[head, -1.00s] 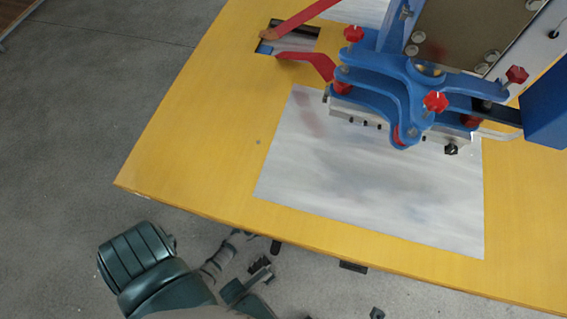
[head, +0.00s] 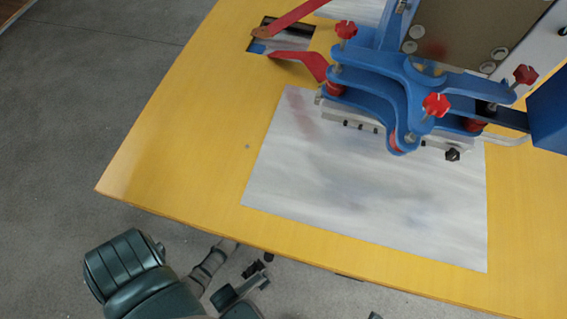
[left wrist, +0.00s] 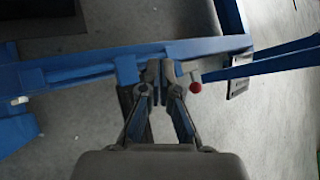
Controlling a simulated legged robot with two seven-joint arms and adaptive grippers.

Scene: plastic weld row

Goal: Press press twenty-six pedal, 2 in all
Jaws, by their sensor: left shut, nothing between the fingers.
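The press (head: 400,75), blue with red knobs, stands on a yellow table (head: 150,150). Its pedal is not visible in the head view. In the left wrist view, a small dark plate with a pale edge (left wrist: 238,86) sits low at the right by a blue bar; it may be the pedal, but I cannot tell for sure. My left gripper (left wrist: 163,72) is shut and empty, in front of a blue frame beam (left wrist: 200,50) and left of that plate. My right gripper is not in view.
A red ball (left wrist: 196,88) is just right of my left fingertips. Blue bars run across the left wrist view, above grey floor (left wrist: 260,145). In the head view a pale sheet (head: 350,205) lies on the table, and open floor (head: 70,130) is at the left.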

